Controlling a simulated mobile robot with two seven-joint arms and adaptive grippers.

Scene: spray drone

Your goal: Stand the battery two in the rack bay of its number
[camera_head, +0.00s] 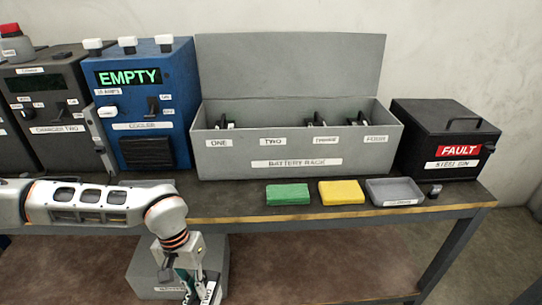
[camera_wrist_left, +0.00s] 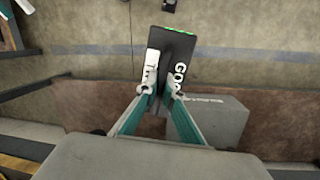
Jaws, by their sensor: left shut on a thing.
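Battery two is a dark block with a green end strip, a white label and lettering that reads like GOOD. It shows in the left wrist view (camera_wrist_left: 176,45), and its labelled lower part shows in the head view (camera_head: 209,291). My left gripper (camera_head: 193,284) is shut on it, in front of the table's front edge and below the tabletop; its two fingers also show in the left wrist view (camera_wrist_left: 160,98). The grey battery rack (camera_head: 240,163) stands on the table with its lid up. Its front labels read ONE, TWO, THREE, FOUR. My right gripper is out of view.
A blue cooler (camera_head: 180,90) reading EMPTY stands left of the rack, a black FAULT bin (camera_head: 425,120) right. Green (camera_head: 288,194) and yellow (camera_head: 341,192) pads and a grey tray (camera_head: 395,198) lie before the rack. A grey box (camera_head: 145,265) sits below the tabletop.

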